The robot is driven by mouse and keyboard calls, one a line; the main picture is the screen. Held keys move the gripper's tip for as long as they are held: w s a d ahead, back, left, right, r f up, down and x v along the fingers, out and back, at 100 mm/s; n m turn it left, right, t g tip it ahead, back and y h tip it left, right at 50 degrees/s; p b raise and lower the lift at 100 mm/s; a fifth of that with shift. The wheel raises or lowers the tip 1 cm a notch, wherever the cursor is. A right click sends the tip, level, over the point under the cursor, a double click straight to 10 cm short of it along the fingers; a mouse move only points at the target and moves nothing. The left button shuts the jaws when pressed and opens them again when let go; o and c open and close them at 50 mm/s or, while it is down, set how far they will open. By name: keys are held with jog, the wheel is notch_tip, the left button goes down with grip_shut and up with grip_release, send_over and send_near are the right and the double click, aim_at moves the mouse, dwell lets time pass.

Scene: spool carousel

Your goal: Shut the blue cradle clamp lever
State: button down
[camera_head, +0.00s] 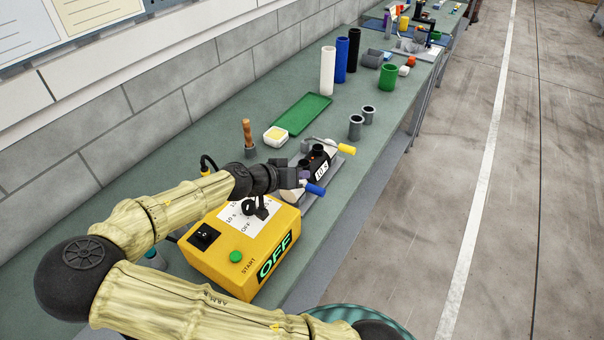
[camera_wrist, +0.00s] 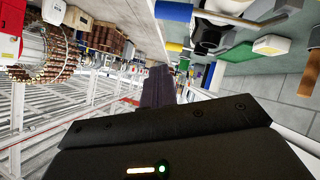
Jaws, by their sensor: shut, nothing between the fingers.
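The blue clamp lever (camera_head: 315,190) shows as a short blue grip at the near end of the grey cradle fixture (camera_head: 327,182), pointing right toward the bench edge. It also shows at the top of the wrist view (camera_wrist: 173,11). Its lower arm is partly hidden behind my gripper in the head view. My gripper (camera_head: 299,178) is shut and empty, just left of the blue grip; whether they touch I cannot tell. In the wrist view the closed fingers (camera_wrist: 158,86) point away from the camera, apart from the blue grip in the picture.
A yellow-gripped lever (camera_head: 346,149) extends right from the cradle's far end. A yellow control box (camera_head: 240,262) reading OFF stands below my forearm. Grey cups (camera_head: 355,128), a green tray (camera_head: 303,115) and tall rolls (camera_head: 328,70) stand farther back. Free floor lies right of the bench.

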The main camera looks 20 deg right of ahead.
jog(key=s+d+v, duration=0.1)
jog(key=v, duration=0.6)
jog(key=shift+r+b, duration=0.25)
jog(key=shift+b, duration=0.2)
jog(key=shift+s, duration=0.1)
jog(key=shift+f, duration=0.1)
jog(key=s+d+f+n+g+y, duration=0.1)
jog(key=s+d+f+g+y, duration=0.1)
jog(key=s+f+g+y, duration=0.3)
jog(key=s+d+f+n+y, duration=0.1)
jog(key=s+d+f, duration=0.15)
jog(key=f, duration=0.45)
jog(key=s+a+r+n+t+y, duration=0.3)
jog(key=s+a+r+n+y, duration=0.1)
jog(key=r, duration=0.4)
jog(key=shift+s+a+r+n+y, duration=0.35)
jog(key=shift+a+n+y, duration=0.25)
jog(key=shift+a+n, duration=0.25)
jog(key=shift+w+d, duration=0.1)
dwell(0.4)
